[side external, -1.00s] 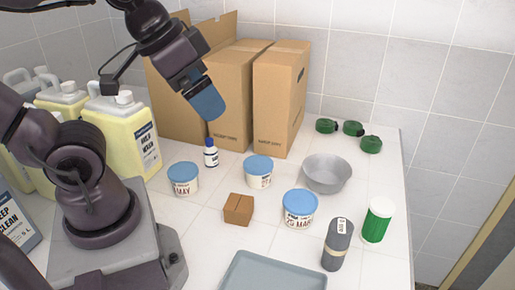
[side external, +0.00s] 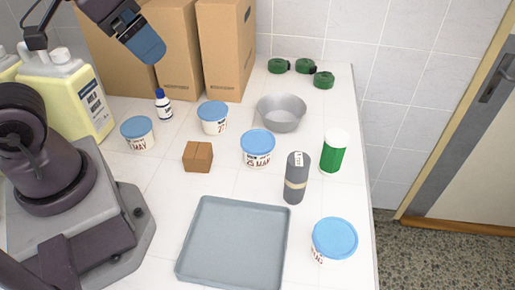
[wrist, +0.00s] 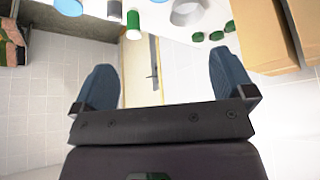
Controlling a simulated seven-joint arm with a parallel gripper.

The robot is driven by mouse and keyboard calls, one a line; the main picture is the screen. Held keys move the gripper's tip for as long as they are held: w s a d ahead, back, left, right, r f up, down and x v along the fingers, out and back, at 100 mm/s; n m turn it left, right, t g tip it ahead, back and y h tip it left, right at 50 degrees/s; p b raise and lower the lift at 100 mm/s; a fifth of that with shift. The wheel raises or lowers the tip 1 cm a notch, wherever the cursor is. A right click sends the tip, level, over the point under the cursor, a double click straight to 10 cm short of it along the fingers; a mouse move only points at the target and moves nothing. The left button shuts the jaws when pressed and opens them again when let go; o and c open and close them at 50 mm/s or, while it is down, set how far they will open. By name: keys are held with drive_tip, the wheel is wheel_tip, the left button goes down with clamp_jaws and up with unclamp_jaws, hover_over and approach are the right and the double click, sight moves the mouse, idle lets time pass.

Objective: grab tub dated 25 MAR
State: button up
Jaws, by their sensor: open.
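The tub dated 25 MAR (side external: 257,150) is white with a blue lid. It stands upright near the middle of the white table in the side view, between the brown box and the green-and-white canister. My gripper (side external: 146,48) is open and empty, raised in front of the tall cartons, well to the left of and above this tub. Its two blue fingers are spread apart in the wrist view (wrist: 165,80). A blue lid (wrist: 68,6) shows at the top of the wrist view; I cannot tell which tub it belongs to.
Similar tubs: one marked MAY (side external: 138,135), one behind (side external: 212,119), one front right (side external: 333,242) with unclear date. A dark grey bottle (side external: 296,178), green-and-white canister (side external: 334,153), grey bowl (side external: 281,114) and small brown box (side external: 198,157) stand nearby. A grey tray (side external: 235,240) lies in front.

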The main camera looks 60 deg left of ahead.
drive_tip(key=m+t+y, duration=0.7)
drive_tip(key=m+t, duration=0.4)
drive_tip(key=m, duration=2)
hover_over(256, 142)
drive_tip(key=v, duration=0.5)
wheel_tip(256, 142, down, 25)
wheel_tip(256, 142, down, 6)
drive_tip(key=shift+f, duration=0.1)
drive_tip(key=x, duration=0.5)
